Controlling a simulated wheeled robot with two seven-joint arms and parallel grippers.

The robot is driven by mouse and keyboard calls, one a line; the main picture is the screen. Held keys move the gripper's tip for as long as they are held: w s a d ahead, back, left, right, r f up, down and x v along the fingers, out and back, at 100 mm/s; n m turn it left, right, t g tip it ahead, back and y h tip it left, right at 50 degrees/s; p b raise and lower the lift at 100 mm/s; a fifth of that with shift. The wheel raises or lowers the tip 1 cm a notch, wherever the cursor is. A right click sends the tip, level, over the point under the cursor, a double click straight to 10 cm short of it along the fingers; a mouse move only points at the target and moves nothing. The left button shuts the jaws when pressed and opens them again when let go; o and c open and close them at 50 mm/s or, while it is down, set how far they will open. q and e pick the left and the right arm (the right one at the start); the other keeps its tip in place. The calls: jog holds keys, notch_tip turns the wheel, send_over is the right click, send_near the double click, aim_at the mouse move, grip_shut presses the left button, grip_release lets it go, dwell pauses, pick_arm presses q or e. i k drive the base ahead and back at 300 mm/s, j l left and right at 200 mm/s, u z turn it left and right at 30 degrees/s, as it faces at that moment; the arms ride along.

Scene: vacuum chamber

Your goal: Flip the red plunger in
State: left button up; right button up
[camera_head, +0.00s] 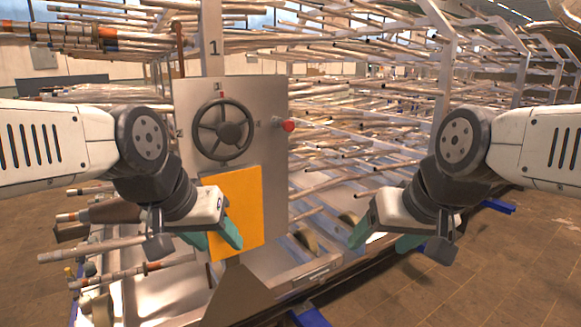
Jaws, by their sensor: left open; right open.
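The red plunger (287,125) is a small red knob on a grey stem. It sticks out at the right edge of a grey metal panel (262,95), to the right of a dark handwheel (222,129). My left gripper (208,242) is open and empty in front of the panel's lower part, below and left of the plunger. My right gripper (380,240) is open and empty, below and right of the plunger, apart from the panel. Neither gripper touches the plunger. Part of the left fingers is hidden by the gripper's own body.
A yellow-orange plate (236,212) is on the panel below the handwheel. A rack with many thin rods (370,110) fills the space behind and to the right. Tubes (120,272) jut out at lower left. Tiled floor (500,265) is clear at lower right.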

aim_at(289, 126)
jog(key=j+u, duration=0.15)
jog(key=u, duration=0.15)
jog(key=j+u, duration=0.15)
jog(key=u, duration=0.2)
jog(key=l+u, duration=0.25)
jog(key=l, duration=0.6)
jog(key=k+l+u, duration=0.1)
jog(key=l+u, duration=0.15)
jog(key=l, duration=0.55)
